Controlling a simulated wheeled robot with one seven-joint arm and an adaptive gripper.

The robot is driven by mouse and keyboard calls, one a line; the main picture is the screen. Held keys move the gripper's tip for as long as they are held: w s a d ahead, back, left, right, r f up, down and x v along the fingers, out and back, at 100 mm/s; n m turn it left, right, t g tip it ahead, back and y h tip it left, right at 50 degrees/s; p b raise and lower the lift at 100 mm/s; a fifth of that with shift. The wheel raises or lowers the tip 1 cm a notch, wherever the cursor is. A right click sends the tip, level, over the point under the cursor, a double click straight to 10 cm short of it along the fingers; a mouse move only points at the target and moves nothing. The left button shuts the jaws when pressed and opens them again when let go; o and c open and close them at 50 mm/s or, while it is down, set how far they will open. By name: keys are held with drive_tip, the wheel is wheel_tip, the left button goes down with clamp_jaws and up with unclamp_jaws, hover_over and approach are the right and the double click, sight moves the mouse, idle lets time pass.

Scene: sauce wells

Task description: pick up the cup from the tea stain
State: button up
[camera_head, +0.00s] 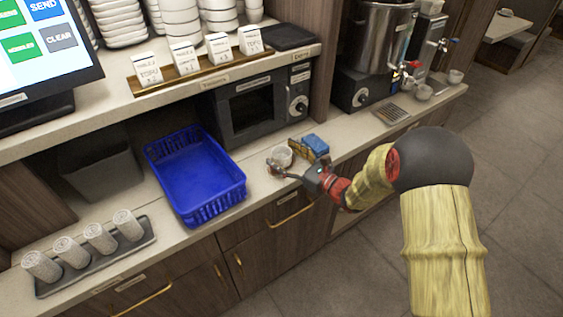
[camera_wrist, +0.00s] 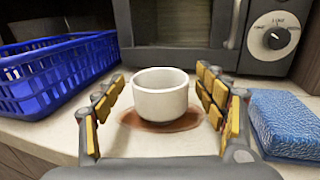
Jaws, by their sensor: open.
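A small white cup (camera_wrist: 160,96) stands upright on a brown tea stain (camera_wrist: 160,122) on the counter. In the head view the cup (camera_head: 282,154) is in front of the microwave, partly hidden by my gripper. My gripper (camera_wrist: 158,95) is open, with one yellow-padded finger on each side of the cup. There is a visible gap on both sides, and it does not grip the cup. In the head view my gripper (camera_head: 281,165) reaches in from the right, low over the counter.
A blue basket (camera_head: 198,181) stands to the left of the cup. A blue sponge (camera_wrist: 290,122) lies close to the right finger. A dark microwave (camera_head: 255,105) stands behind. The counter's front edge is near my gripper.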

drive_tip(key=shift+w+a, duration=0.45)
drive_tip(key=shift+c, duration=0.8)
drive_tip(key=c, duration=1.1)
drive_tip(key=shift+c, duration=0.2)
